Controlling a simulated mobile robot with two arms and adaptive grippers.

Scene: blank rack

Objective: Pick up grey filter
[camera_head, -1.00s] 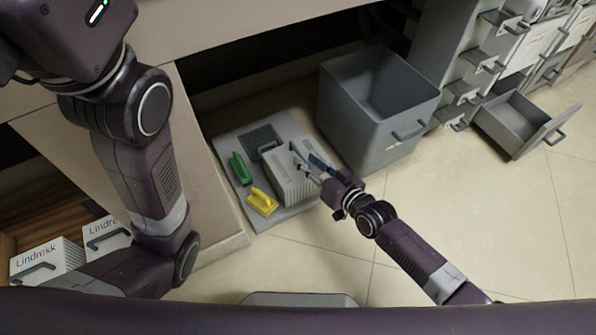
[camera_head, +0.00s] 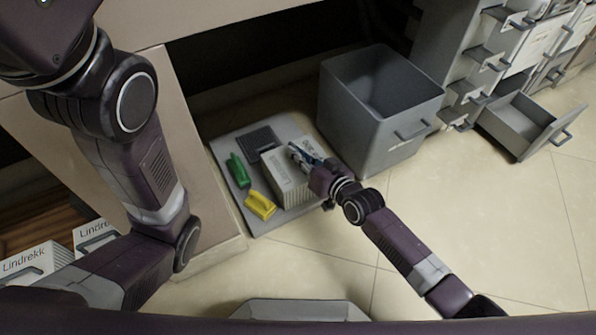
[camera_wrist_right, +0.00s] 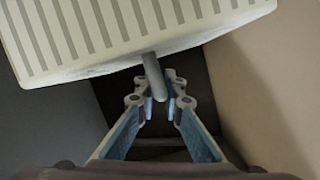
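A pale grey, box-like filter (camera_head: 288,181) with slatted sides stands on a light grey mat (camera_head: 273,223) on the floor. My right gripper (camera_head: 298,152) is at its top. In the right wrist view, the filter's striped side (camera_wrist_right: 110,30) fills the upper part, with a grey bar-like handle (camera_wrist_right: 154,78) sticking out. The two blue-padded fingertips (camera_wrist_right: 161,108) lie close on either side of the handle's end. I cannot tell whether they press on it. My left arm shows on the left, but its gripper is out of view.
A green piece (camera_head: 238,170), a yellow piece (camera_head: 260,205) and a dark grid panel (camera_head: 258,141) lie on the mat. A large open grey bin (camera_head: 372,145) stands right behind it. An open drawer (camera_head: 520,125) juts out at right. Floor at lower right is clear.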

